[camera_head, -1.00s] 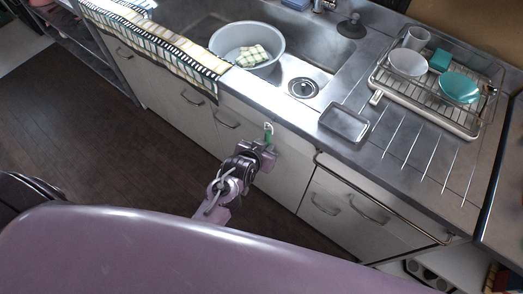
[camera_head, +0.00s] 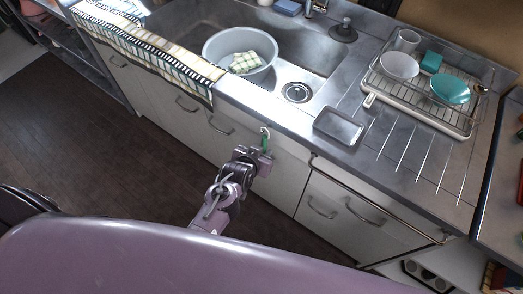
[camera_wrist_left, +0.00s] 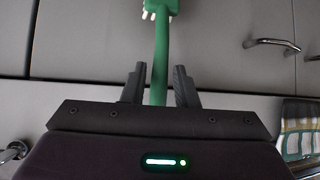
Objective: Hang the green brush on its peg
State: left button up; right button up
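The green brush (camera_head: 265,144) is upright in front of the white cabinet, just under the counter edge, at a small pale hook-shaped peg (camera_head: 264,130). Its top is at the peg; whether it is looped over it I cannot tell. In the left wrist view the brush handle (camera_wrist_left: 161,55) runs between my fingers, with the white-bristled head at the top edge. My left gripper (camera_wrist_left: 160,85) is open around the handle, with a gap on each side. In the head view my left gripper (camera_head: 263,160) is just below the peg. My right gripper is out of view.
The counter holds a grey basin (camera_head: 215,47) in the sink, a small metal tray (camera_head: 338,127) and a dish rack (camera_head: 418,108). A striped towel (camera_head: 150,45) hangs over the front edge at left. A rail (camera_head: 385,203) runs along the cabinet front at right.

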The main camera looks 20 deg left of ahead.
pick_arm(q)
jog(key=shift+o, duration=1.4)
jog(key=shift+s+r, duration=0.1)
jog(key=shift+r, duration=0.05)
jog(key=d+v, duration=0.1)
jog(key=v, duration=0.6)
jog(key=s+a+f+g, duration=0.2)
jog(key=s+f, duration=0.4)
jog(key=f, duration=0.6)
jog(key=s+a+f+g, duration=0.1)
jog(key=s+f+g, duration=0.35)
jog(key=f, duration=0.85)
jog(key=s+a+f+g, duration=0.1)
jog(key=s+a+f, duration=0.1)
jog(key=s+f, duration=0.2)
jog(key=s+a+f+y, duration=0.1)
jog(key=s+a+f, duration=0.2)
jog(key=s, duration=0.8)
jog(key=s+a+f+g, duration=0.1)
jog(key=s+a+f, duration=0.2)
jog(key=s+f, duration=0.3)
jog(key=shift+s+m+g, duration=0.3)
jog(key=shift+s+g, duration=0.05)
jog(key=shift+s, duration=0.45)
jog(key=shift+w+d+f, duration=0.1)
